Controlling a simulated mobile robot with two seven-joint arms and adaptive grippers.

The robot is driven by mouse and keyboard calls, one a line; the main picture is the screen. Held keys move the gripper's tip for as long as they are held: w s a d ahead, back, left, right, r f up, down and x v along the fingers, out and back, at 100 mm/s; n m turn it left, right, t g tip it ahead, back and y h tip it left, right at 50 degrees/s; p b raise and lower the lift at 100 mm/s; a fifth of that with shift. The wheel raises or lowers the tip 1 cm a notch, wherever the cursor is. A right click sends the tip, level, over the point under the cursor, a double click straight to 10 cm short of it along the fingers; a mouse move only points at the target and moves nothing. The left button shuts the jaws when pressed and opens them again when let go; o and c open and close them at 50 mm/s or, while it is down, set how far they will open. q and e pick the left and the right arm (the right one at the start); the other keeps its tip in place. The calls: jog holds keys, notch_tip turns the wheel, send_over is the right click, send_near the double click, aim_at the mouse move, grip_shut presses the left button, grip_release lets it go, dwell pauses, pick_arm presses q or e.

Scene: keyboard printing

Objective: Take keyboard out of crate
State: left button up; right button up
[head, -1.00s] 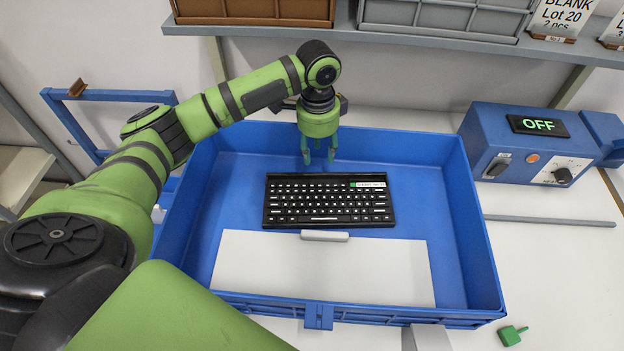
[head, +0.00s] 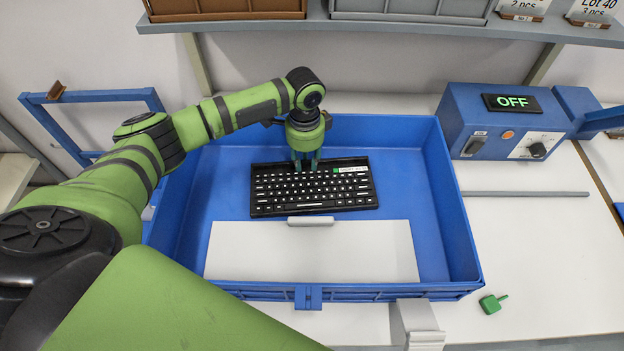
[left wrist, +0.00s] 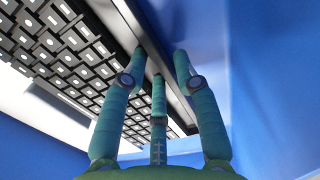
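The black keyboard (head: 313,189) with white-marked keys and a green-and-white label lies inside the blue crate (head: 440,190), behind a pale panel. My left gripper (head: 305,166) points down at the keyboard's back edge, fingertips overlapping that edge in the head view. In the left wrist view its green fingers (left wrist: 160,65) are apart, on either side of the keyboard's dark rim (left wrist: 150,45). Blue shows between the right-hand finger and the rim, so it looks open. Exact fingertip contact is unclear. My right gripper is not in view.
The pale panel (head: 310,252) with a small handle fills the crate's front part. A blue control box (head: 505,120) reading OFF stands to the right. A small green piece (head: 492,304) lies by the crate's front right corner. A shelf (head: 380,28) with bins hangs above.

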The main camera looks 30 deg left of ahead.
pick_arm(q)
grip_shut()
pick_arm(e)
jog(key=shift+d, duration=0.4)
pick_arm(q)
jog(key=shift+r, duration=0.15)
jog(key=shift+w+r, duration=0.1)
jog(key=shift+r, duration=0.15)
jog(key=r+b, duration=0.1)
jog(key=r, duration=0.1)
jog(key=d+r, duration=0.1)
jog(key=shift+w+r+b, duration=0.1)
jog(key=shift+r+b, duration=0.25)
jog(key=w+d+r+b, duration=0.2)
jog(key=d+r, duration=0.4)
jog(key=d, duration=0.4)
jog(key=shift+d+r+b, duration=0.25)
jog(key=shift+r+b, duration=0.05)
jog(key=shift+b, duration=0.05)
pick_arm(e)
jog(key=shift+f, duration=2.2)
pick_arm(q)
jog(key=shift+w, duration=0.1)
